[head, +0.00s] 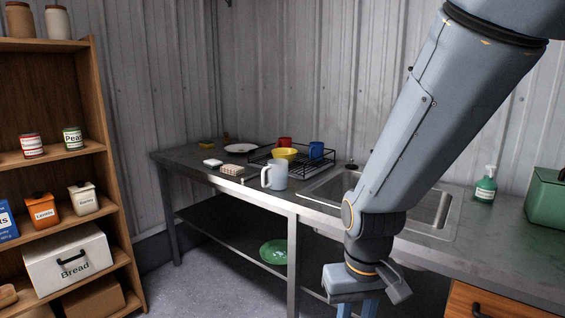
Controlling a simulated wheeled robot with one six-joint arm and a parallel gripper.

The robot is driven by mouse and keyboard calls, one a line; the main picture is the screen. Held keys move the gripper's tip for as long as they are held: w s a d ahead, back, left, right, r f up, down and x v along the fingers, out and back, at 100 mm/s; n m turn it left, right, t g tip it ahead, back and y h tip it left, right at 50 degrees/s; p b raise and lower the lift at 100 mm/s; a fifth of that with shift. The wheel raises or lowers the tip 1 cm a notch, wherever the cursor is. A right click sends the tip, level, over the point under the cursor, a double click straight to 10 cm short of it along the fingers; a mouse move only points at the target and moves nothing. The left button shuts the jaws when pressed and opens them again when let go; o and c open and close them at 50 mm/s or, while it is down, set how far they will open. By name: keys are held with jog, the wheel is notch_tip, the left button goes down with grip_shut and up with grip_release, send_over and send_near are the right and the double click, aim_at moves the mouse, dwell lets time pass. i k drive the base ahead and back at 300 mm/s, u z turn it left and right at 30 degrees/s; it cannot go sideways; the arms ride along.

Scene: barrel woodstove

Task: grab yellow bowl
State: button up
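The yellow bowl (287,154) sits upright in the black wire dish rack (262,155) on the metal counter, left of the sink. A red mug (284,142) is just behind it and a blue mug (316,150) is to its right, both in the rack. My gripper (357,308) hangs pointing down at the bottom of the view, nearer to me than the counter and well to the right of and below the bowl.
A white pitcher (274,176) stands in front of the rack. A white plate (240,147) and sponges (232,169) lie to the left. The sink (432,209) is partly behind my arm. A green plate (273,251) is on the lower shelf. Wooden shelves (98,140) stand at left.

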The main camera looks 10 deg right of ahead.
aim_at(284, 157)
jog(key=u, duration=0.35)
jog(key=i, duration=0.9)
jog(key=z, duration=0.45)
